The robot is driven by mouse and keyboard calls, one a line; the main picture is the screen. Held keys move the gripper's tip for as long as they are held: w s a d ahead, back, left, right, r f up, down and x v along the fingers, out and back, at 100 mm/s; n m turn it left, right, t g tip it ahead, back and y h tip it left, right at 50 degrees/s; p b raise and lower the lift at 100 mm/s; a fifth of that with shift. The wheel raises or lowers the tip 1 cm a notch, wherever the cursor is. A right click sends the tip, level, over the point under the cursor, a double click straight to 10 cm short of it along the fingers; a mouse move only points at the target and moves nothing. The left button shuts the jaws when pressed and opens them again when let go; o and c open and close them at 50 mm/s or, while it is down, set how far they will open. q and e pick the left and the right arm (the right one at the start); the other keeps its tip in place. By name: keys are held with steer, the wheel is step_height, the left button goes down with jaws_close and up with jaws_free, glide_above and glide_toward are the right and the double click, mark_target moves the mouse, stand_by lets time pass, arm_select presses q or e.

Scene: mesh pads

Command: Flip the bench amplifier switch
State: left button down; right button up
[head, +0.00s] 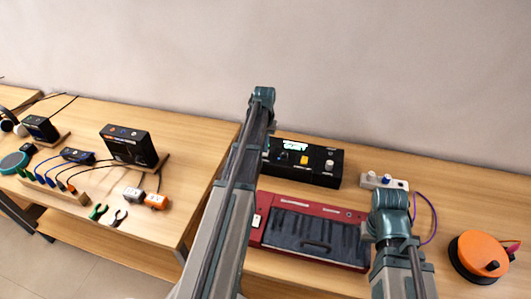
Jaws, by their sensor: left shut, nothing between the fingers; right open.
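A black box (318,163) with printed lettering, a yellow control (304,160) and round knobs lies at the back of the right bench; it seems to be the bench amplifier, but I cannot read its label. Its left end is partly hidden by my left arm, and I cannot tell the switch's position. My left gripper (264,96) is shut and empty at the far end of that arm, near the box's back left; its fingers are hard to make out. My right gripper (368,232) is open and empty by the red unit's right side, largely hidden by its own arm.
A red unit (262,232) with a dark panel lies in front of the black box. A white box with knobs (371,180), a purple cable (434,222) and an orange round device (480,252) are on the right. The left bench (195,150) holds black boxes, cables and small tools.

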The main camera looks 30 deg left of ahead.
arm_select(q)
steer(key=shift+f+b, duration=0.6)
steer(key=shift+f, duration=0.05)
arm_select(e)
steer(key=shift+f, duration=0.6)
arm_select(q)
steer(key=shift+r, duration=0.1)
step_height(320, 180, up, 7)
steer(key=p, duration=0.7)
arm_select(e)
step_height(320, 180, up, 7)
